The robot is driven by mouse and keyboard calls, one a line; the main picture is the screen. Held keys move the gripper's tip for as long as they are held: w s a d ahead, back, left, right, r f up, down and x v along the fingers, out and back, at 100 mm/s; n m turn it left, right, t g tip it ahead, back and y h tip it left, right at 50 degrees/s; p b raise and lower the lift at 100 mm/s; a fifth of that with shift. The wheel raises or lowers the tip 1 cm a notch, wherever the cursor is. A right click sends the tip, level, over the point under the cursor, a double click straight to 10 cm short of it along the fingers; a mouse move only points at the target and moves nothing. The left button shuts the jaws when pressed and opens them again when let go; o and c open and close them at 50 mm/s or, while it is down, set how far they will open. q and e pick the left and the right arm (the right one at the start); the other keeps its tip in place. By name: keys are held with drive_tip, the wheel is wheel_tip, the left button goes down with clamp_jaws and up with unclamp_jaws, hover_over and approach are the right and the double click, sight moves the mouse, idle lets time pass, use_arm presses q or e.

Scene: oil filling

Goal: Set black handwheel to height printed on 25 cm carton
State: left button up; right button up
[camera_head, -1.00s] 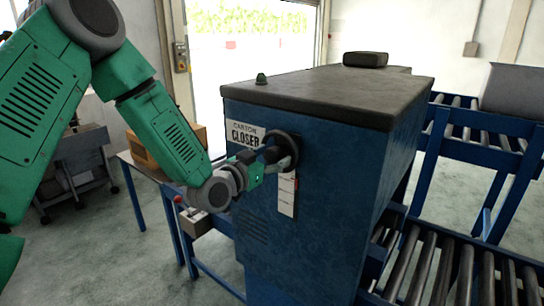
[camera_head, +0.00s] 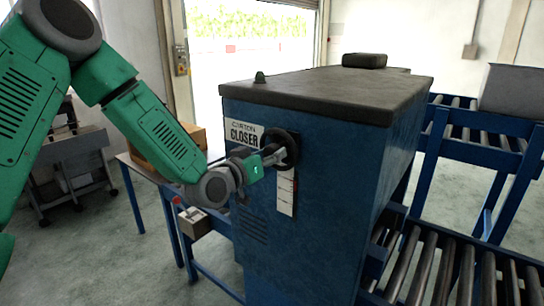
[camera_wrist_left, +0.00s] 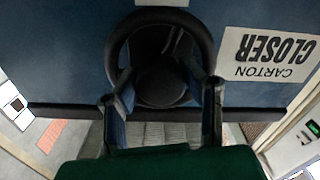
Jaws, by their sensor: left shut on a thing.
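The black handwheel (camera_head: 291,148) is on the end face of the blue carton closer (camera_head: 330,225), beside its white label. My left gripper (camera_head: 272,156) is at the wheel and shut on it; in the left wrist view its two fingers (camera_wrist_left: 160,90) sit on opposite sides of the wheel's lower part. The round rim (camera_wrist_left: 160,15) shows above them. A white scale strip (camera_head: 285,192) with small red marks hangs below the wheel; its figures are too small to read. A brown carton (camera_head: 150,150) stands on the table at left, partly behind my arm; no printed height is readable. My right gripper is not in view.
A grey-topped side table (camera_head: 143,170) stands left of the closer. A small grey box (camera_head: 194,222) is fixed below it. Roller conveyors (camera_head: 440,270) run along the right side, with a grey bin (camera_head: 508,90) on the upper one.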

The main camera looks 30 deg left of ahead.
use_arm(q)
drive_tip(key=o, duration=1.1)
drive_tip(key=shift+a, duration=0.1)
drive_tip(key=shift+o, duration=0.2)
drive_tip(key=shift+a, duration=0.1)
drive_tip(key=shift+s, duration=0.3)
drive_tip(key=s+a, duration=0.1)
drive_tip(key=s, duration=1)
drive_tip(key=shift+s+f, duration=0.1)
